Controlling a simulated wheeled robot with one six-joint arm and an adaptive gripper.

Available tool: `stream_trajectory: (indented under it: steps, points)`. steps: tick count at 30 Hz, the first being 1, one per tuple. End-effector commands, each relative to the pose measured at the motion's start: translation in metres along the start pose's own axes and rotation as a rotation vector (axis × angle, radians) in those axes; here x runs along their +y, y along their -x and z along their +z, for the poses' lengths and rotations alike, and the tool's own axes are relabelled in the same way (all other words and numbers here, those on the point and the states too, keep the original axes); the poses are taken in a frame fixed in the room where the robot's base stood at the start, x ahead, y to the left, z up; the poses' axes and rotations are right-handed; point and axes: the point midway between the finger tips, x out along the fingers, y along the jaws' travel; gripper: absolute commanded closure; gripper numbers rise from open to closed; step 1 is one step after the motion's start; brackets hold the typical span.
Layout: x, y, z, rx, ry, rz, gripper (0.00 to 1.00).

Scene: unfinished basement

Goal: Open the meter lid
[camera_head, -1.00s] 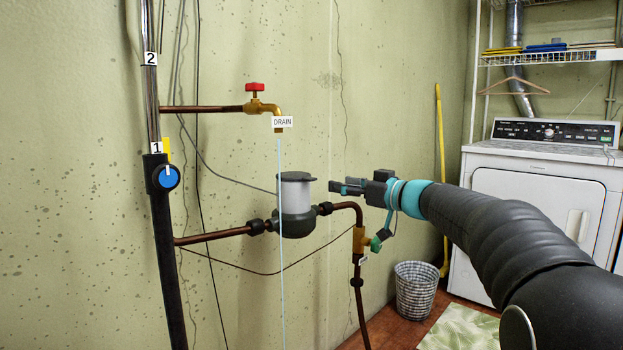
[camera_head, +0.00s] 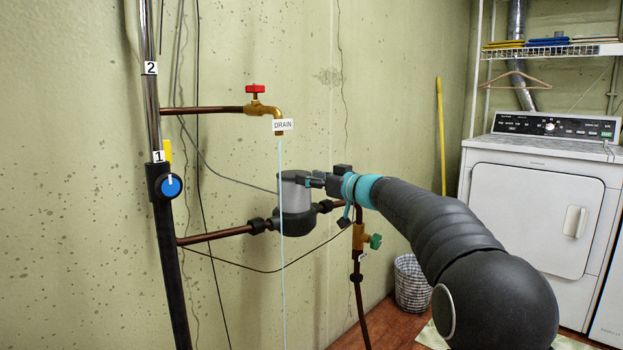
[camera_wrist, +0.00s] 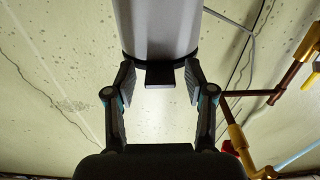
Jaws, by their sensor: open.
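The meter (camera_head: 296,198) is a light grey cylinder with a dark base, set in the copper pipe on the wall. Its dark lid (camera_head: 292,174) lies closed on top. My gripper (camera_head: 310,180) is at the right side of the meter, level with the lid's edge. In the wrist view, which looks upside down, the meter body (camera_wrist: 158,28) fills the top middle and the lid's dark tab (camera_wrist: 159,76) sticks out toward me. My gripper (camera_wrist: 159,82) is open, with one finger on each side of the tab. Contact with the tab cannot be made out.
A drain tap (camera_head: 264,106) with a red handle is above the meter, and a thin pale stream or line (camera_head: 281,220) runs down in front of it. A valve with a green handle (camera_head: 375,241) is below my gripper. A black pipe with a blue knob (camera_head: 171,186) stands left.

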Motion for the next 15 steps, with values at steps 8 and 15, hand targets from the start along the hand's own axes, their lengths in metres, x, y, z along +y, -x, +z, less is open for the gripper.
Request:
stream_trajectory:
  steps: [8,15]
  points:
    - [-0.0005,-0.0003,0.0002,0.0,0.0,-0.001,1.0]
    - [-0.0023,-0.0026,0.0014,-0.001,-0.002,-0.003,1.0]
